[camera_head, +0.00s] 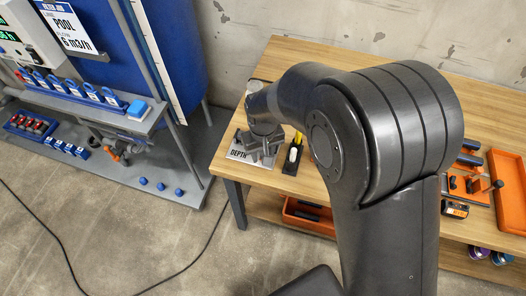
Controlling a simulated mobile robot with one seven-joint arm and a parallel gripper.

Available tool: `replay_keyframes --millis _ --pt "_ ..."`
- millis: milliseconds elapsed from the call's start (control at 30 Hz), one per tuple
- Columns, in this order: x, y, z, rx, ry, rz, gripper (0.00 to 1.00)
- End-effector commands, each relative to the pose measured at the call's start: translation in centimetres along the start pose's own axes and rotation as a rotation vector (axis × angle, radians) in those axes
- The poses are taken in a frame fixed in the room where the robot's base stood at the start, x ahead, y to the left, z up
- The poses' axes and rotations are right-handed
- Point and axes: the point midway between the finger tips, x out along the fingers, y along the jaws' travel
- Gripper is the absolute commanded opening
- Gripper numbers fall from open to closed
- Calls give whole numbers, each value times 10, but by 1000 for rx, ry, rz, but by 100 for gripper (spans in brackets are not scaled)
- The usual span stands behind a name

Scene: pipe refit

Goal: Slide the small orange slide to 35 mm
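My gripper (258,152) points down over the left end of the wooden table, at a pale plate (237,154) marked "DEPTH". Its fingers are small and dark here, and I cannot tell whether they are open or shut or touch anything. I cannot make out a small orange slide at the plate; the gripper covers part of that spot. No scale or 35 mm mark is readable.
A black holder (291,161) with a white piece stands just right of the gripper. Orange fixtures (478,190) and an orange tray (508,178) are at the table's right. A blue-panelled rig (167,45) stands left. My arm hides the table's middle.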

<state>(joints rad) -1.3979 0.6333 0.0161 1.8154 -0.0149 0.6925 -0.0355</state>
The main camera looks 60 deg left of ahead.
Motion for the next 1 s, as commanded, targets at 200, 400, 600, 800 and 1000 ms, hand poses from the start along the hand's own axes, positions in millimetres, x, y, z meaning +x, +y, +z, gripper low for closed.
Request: replay_keyframes --millis 200,400,600,800,1000 --pt "0 0 0 0 0 0 25" --pt "0 0 0 0 0 0 8" --pt "0 0 0 0 0 0 0" --pt "0 0 0 0 0 0 0" --pt "-1 -6 -6 -1 0 0 0"
